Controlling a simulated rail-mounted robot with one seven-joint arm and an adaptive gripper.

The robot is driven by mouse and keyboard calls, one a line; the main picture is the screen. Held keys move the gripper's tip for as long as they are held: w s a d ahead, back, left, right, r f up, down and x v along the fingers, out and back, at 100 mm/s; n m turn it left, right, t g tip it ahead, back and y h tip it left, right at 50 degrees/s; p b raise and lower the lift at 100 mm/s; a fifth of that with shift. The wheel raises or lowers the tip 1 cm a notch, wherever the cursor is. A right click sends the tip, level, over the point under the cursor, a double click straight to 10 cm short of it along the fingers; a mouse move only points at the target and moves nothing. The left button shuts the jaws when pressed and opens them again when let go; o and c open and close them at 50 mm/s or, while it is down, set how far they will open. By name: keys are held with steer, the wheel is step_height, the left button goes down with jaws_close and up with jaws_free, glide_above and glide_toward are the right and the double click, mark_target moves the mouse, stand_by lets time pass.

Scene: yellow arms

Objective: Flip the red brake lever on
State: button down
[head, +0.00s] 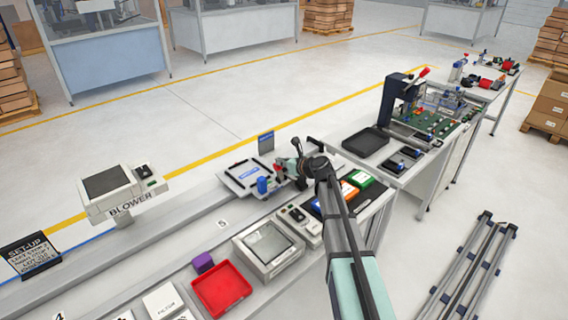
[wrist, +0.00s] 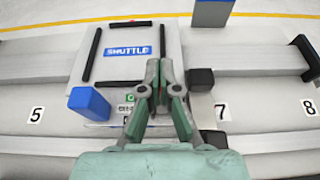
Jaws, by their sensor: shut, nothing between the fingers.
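The pale shuttle plate (head: 236,184) lies on the rail. In the wrist view the shuttle plate (wrist: 112,72) carries a blue "SHUTTLE" label, black edge bars and a blue block (wrist: 90,103) at its near left corner. A small red part (head: 278,168), which looks like the brake lever, shows at the plate's right side, right by my gripper (head: 284,165). In the wrist view my gripper (wrist: 164,66) is shut and empty over the plate's right edge. It hides most of the lever there, so I cannot tell the lever's position or whether I touch it.
A blue upright block (head: 266,142) stands behind the plate, and a black block (wrist: 201,79) sits right of my fingers. A red tray (head: 221,289), a purple block (head: 203,262) and a framed box (head: 268,247) stand on the near bench. The rail left of the plate is clear.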

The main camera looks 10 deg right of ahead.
steer(key=shift+r, duration=0.1)
stand_by(0.6)
steer(key=s+d+r, duration=0.2)
steer(key=s+r, duration=0.1)
steer(key=r, duration=0.2)
steer(key=s+d+r+b, duration=0.1)
steer(key=s+d+r, duration=0.1)
steer(key=r, duration=0.4)
steer(key=shift+s, duration=0.45)
steer(key=shift+f, duration=0.15)
